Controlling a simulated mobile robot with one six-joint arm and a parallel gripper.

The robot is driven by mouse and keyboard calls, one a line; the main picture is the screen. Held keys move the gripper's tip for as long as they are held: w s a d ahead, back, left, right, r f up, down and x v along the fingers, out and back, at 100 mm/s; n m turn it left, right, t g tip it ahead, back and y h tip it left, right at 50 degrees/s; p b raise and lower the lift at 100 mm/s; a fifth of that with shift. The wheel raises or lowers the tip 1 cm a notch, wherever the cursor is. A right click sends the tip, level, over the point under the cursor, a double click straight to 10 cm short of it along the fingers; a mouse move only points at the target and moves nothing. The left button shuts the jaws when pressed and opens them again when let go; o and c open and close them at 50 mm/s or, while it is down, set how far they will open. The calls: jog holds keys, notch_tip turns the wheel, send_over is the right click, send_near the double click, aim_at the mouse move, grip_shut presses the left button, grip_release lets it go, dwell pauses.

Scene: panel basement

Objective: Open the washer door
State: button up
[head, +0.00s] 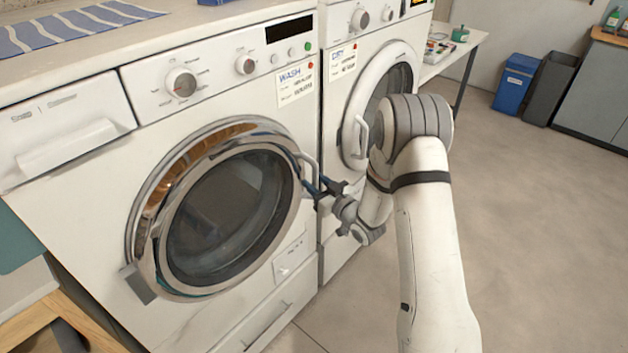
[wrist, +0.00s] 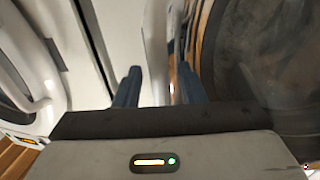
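The washer (head: 70,230) is the white machine labelled WASH at the left of the head view. Its round door (head: 228,215) has a chrome rim and dark glass; it looks shut or nearly shut, and I cannot tell whether it is slightly ajar. The door's pale handle (head: 309,168) is on its right side. My gripper (head: 322,187) is at this handle with its dark blue fingers apart. In the wrist view, the handle (wrist: 154,50) runs between the fingertips (wrist: 158,85), with a narrow gap showing beside the right finger. Firm contact is not visible.
The dryer (head: 338,210) stands right of the washer, its round door (head: 380,100) partly behind my arm. A wooden piece (head: 65,310) is at the lower left. Blue and dark bins (head: 515,85) stand at the back. The floor at right is clear.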

jog(key=shift+w+a, duration=0.2)
jog(key=shift+w, duration=0.05)
grip_shut()
dwell(0.4)
